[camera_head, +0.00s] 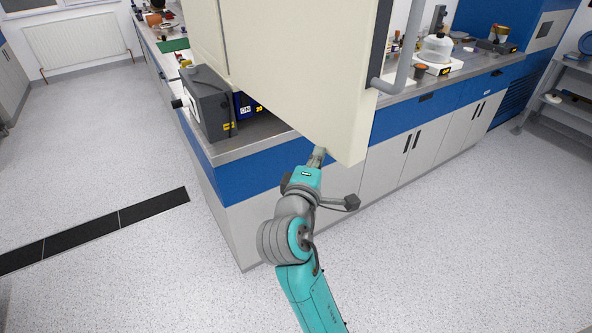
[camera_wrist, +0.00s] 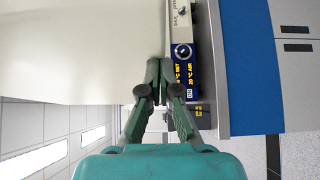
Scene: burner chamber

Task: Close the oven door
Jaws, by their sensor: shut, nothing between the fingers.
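The oven door (camera_head: 300,70) is the large cream panel filling the upper middle of the head view. It stands swung out, with a dark strip along its right edge and a grey bar handle (camera_head: 398,65) there. A cream side of the oven body (camera_head: 205,35) shows left of it, past a seam. My gripper (camera_head: 318,154) is at the door's lower edge in the head view. In the wrist view, my gripper (camera_wrist: 158,64) is shut and empty, its tips close beside a cream surface (camera_wrist: 80,50). I cannot tell whether they touch it. The oven's inside is hidden.
A dark grey box device (camera_head: 208,103) stands on the blue-and-grey bench (camera_head: 245,175) to the left. The floor (camera_head: 110,240) is clear on the left and in front.

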